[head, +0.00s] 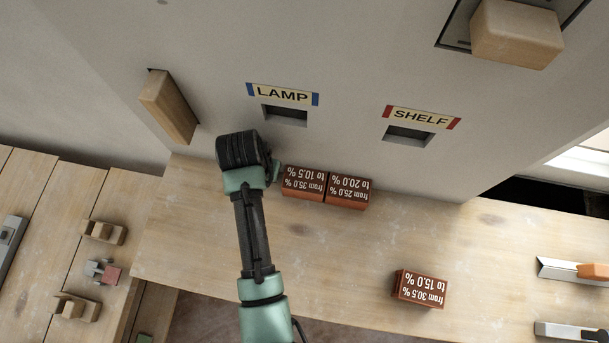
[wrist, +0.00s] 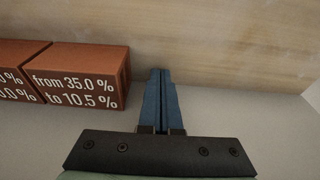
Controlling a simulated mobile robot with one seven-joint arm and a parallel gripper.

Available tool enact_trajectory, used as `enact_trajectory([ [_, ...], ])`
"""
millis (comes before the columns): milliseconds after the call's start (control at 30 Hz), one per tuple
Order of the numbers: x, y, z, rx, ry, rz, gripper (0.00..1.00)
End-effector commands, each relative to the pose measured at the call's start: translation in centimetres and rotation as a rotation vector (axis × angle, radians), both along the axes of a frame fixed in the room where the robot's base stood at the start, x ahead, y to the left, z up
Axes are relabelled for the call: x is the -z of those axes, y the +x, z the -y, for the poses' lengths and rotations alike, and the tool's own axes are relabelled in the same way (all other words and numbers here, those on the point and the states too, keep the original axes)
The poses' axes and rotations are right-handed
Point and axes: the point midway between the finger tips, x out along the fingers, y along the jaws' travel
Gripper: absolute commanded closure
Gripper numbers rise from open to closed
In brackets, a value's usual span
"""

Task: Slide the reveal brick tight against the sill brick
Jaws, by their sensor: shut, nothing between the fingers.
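Two red-brown bricks stand side by side against the wall on the wooden bench. The brick marked "from 35.0 % to 10.5 %" (head: 304,183) is on the left, and the brick marked "from 25.0 % to 20.0 %" (head: 348,190) is on the right. They look to be touching, with a thin seam. No label tells which is the reveal or sill brick. My gripper (head: 277,171) is shut and empty, just left of the 35.0 % brick. In the wrist view the blue fingers (wrist: 161,100) are beside that brick's end (wrist: 82,75), with a small gap.
A third brick (head: 420,288) marked "from 30.5 % to 15.0 %" lies near the bench's front edge. The wall has LAMP (head: 285,115) and SHELF (head: 408,135) slots and a wooden block (head: 168,106). The middle bench is clear.

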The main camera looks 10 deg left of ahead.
Motion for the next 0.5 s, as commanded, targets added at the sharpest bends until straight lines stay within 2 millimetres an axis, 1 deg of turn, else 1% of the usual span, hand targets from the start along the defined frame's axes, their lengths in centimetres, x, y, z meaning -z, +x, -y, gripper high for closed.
enact_trajectory([
  [333,0.00,0.00,0.05,0.000,0.000,0.000,1.00],
  [500,-0.06,-0.05,0.72,0.001,-0.001,-0.001,1.00],
])
